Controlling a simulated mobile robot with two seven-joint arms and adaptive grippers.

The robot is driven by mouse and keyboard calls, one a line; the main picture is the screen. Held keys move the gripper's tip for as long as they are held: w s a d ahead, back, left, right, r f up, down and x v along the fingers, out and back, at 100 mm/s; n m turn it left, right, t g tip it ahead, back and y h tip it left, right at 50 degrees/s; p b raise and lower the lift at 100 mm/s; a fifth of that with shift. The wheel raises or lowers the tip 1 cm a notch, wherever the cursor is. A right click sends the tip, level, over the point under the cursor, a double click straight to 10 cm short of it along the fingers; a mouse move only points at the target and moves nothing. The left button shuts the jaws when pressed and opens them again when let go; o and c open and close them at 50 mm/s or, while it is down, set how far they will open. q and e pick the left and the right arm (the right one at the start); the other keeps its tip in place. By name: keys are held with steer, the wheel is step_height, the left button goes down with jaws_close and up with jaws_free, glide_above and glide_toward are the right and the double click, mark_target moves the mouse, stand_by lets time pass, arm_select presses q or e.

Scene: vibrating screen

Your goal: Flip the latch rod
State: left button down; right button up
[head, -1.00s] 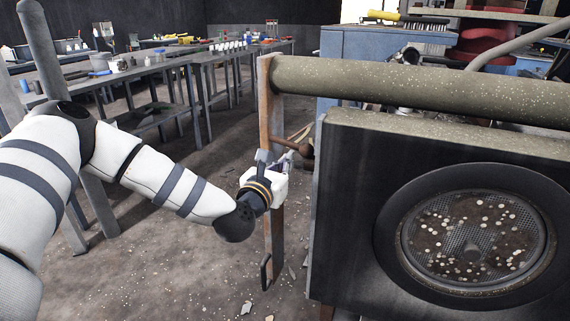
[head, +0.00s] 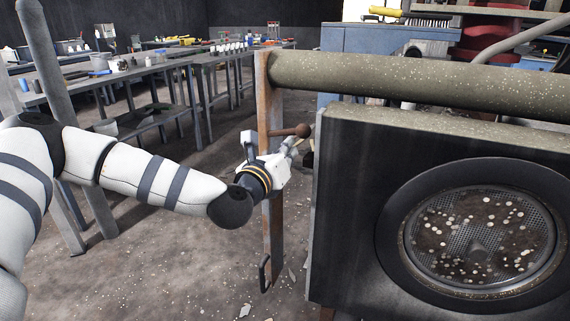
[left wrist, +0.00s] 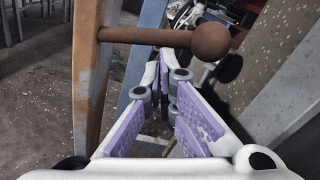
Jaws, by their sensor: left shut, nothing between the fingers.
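The latch rod (head: 285,132) is a brown rod with a ball at its end. It sticks out to the right from the upright post in the head view, its ball end slightly raised. In the left wrist view the rod (left wrist: 150,36) runs across the top, ball at the right. My left gripper (head: 298,146) is shut and empty, just below the rod. In the left wrist view its purple-padded fingers (left wrist: 165,80) point up toward the rod from below; I cannot tell whether they touch it. My right gripper is out of view.
The rusty post (head: 272,215) carries the rod and a small handle low down. A thick speckled rail (head: 420,78) joins its top. The dark screen housing (head: 350,230) with a round mesh window stands close on the right. Workbenches (head: 150,68) are at back left.

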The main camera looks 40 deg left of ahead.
mark_target(284, 133)
arm_select(q)
step_height(284, 133, up, 3)
steer(key=shift+a+f+n+b, duration=0.1)
steer(key=shift+a+n+b, duration=0.05)
steer(key=shift+n+b, duration=0.55)
steer(key=shift+s+a+r+n, duration=0.1)
steer(key=shift+a+r+n, duration=0.1)
steer(key=shift+r+n, duration=0.45)
steer(key=shift+s+a+r+n, duration=0.1)
steer(key=shift+a+r+n, duration=0.15)
steer(key=shift+a+r, duration=0.2)
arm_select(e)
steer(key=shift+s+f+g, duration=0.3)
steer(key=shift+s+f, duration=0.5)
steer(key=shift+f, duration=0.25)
arm_select(q)
steer(key=shift+r, duration=0.2)
